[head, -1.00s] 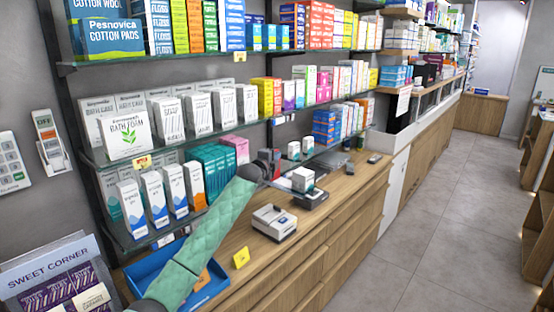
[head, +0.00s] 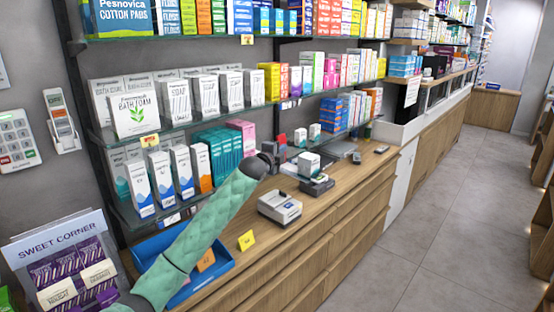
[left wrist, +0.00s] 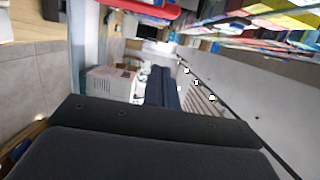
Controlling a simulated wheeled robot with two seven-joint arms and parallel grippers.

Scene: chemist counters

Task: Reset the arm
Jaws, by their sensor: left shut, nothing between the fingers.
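My left arm in its green quilted sleeve (head: 200,235) reaches in from the lower left, over the wooden counter. My left gripper (head: 276,152) is small, dark and partly hidden behind the wrist. It is in front of the lower shelf, left of a small white box on a dark stand (head: 308,164). Contact with the shelf or boxes cannot be made out. In the left wrist view the dark gripper (left wrist: 163,90) is shut and empty, with a pale box (left wrist: 110,84) beyond it. My right gripper is out of view.
A white device (head: 280,207), a yellow tag (head: 247,240) and a blue tray (head: 218,268) are on the counter. Glass shelves of packed boxes (head: 210,125) line the wall. A SWEET CORNER stand (head: 62,238) is at lower left. The floor (head: 440,200) at right is clear.

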